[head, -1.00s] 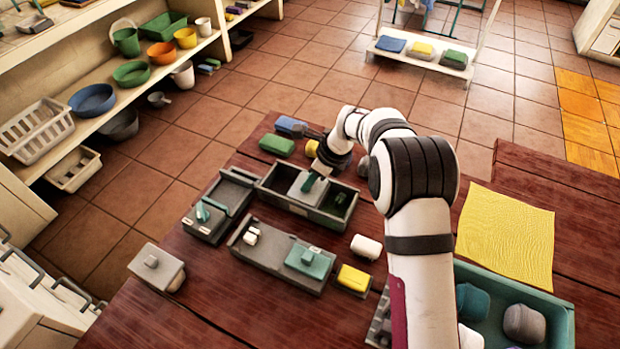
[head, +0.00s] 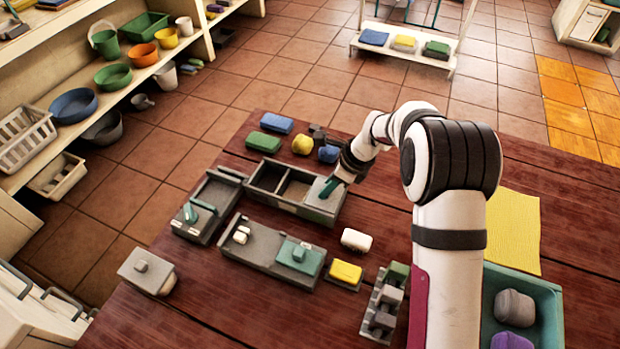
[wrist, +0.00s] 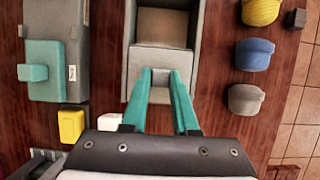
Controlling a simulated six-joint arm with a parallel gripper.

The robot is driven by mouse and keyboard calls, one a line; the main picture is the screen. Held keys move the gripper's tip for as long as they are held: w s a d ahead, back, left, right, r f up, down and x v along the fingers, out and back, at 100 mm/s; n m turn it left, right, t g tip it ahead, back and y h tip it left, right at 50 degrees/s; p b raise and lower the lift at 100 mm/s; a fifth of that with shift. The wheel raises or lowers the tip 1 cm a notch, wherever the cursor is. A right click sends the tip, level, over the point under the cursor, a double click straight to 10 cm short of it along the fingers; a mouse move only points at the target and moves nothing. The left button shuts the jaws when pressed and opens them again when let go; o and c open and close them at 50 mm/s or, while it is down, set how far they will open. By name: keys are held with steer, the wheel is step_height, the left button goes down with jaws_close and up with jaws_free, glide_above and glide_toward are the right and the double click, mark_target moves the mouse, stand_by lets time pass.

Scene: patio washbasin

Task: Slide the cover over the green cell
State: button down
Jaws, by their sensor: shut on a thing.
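The long grey box (head: 290,205) with compartments stands near the far edge of the table. Its light grey cover (head: 321,197) is at the right end of the box; the left and middle cells (head: 295,188) are uncovered and look empty. The right cell and the green in it are hidden under the cover. My gripper (head: 328,187) is shut on the cover's handle. In the wrist view the teal fingers (wrist: 161,76) close together over the cover (wrist: 161,60), with an open cell (wrist: 162,25) beyond it.
A second grey box with a teal cover (head: 298,255) lies in front, and a grey box with a teal handle (head: 202,208) stands left. Soaps, including a yellow one (head: 345,272) and a white one (head: 356,240), lie nearby. Blue and grey soaps (wrist: 246,99) are beside the box.

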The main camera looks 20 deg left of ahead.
steer(key=shift+d, duration=0.3)
steer(key=c, duration=0.7)
jaws_free()
steer(key=v, duration=1.5)
steer(key=shift+r, duration=0.4)
